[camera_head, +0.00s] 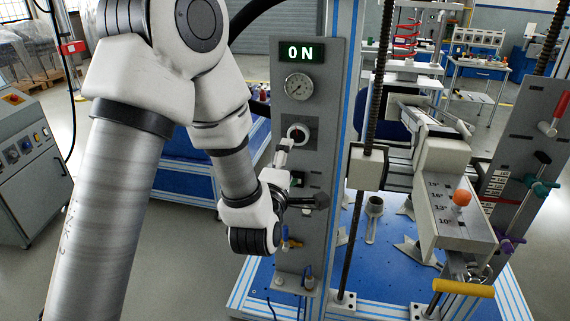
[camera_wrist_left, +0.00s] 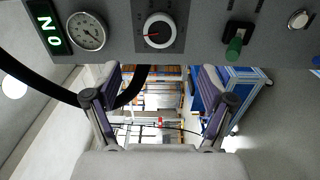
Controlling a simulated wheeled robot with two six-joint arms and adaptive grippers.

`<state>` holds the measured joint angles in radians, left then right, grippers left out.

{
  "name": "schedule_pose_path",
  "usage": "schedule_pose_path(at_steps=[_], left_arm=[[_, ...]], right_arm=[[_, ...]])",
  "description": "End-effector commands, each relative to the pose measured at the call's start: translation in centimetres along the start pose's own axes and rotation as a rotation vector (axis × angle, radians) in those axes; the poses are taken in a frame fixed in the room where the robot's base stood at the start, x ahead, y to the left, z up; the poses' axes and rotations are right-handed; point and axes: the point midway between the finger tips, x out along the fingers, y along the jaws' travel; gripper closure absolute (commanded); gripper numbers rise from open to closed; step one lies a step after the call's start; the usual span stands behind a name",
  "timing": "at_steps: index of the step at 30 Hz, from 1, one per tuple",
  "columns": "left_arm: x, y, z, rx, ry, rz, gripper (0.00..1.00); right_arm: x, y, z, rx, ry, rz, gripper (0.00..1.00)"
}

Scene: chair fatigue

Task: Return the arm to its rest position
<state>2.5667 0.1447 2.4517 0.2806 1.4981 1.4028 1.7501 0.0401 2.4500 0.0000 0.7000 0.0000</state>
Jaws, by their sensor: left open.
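My left arm (camera_head: 225,130) comes in from the left of the head view and is bent down in front of the grey control panel (camera_head: 320,130). My left gripper (camera_head: 300,178) is at the panel, beside the round dial knob (camera_head: 298,133) and the green switch (camera_head: 297,179). In the left wrist view its two fingers (camera_wrist_left: 160,78) are spread apart with nothing between them. The knob (camera_wrist_left: 159,30) and green switch (camera_wrist_left: 235,46) lie beyond the fingertips there, apart from them. My right gripper is not in view.
The panel carries a lit ON display (camera_head: 301,52) and a gauge (camera_head: 298,87). A test rig with an orange ball knob (camera_head: 462,197) and yellow handle (camera_head: 463,288) stands at right. A grey cabinet (camera_head: 30,160) is at left. Open floor lies between.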

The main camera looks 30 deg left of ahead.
Motion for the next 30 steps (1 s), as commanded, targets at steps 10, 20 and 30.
schedule_pose_path(at_steps=[10,20,30], left_arm=[[-0.9,0.0,-0.1,-0.001,0.001,0.001,0.18],[-0.9,-1.0,0.0,0.008,0.0,-0.023,0.18],[-8.6,-24.2,0.6,0.325,-0.158,-0.591,0.18]], right_arm=[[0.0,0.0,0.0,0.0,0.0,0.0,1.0],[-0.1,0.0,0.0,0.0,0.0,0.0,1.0],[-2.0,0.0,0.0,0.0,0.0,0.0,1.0]])
